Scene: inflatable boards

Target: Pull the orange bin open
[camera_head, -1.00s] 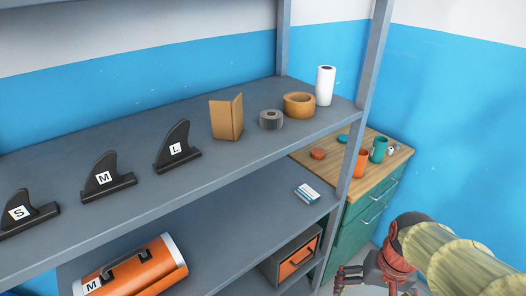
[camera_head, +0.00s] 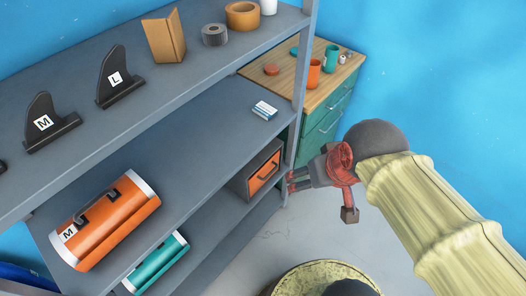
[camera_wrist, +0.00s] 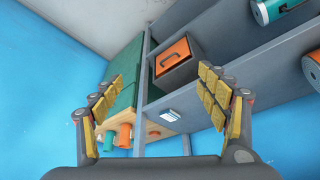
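In the wrist view the orange bin (camera_wrist: 174,58) shows ahead, between my fingers and toward the right one. My gripper (camera_head: 291,183) is just right of the bin in the head view, apart from it as far as I can tell. In the wrist view my gripper (camera_wrist: 157,90) has its two yellow-padded fingers spread wide with nothing between them.
A grey shelf post (camera_head: 301,75) stands beside the bin. A green cabinet (camera_head: 325,130) with cups on its wooden top is behind. The floor at right is open.

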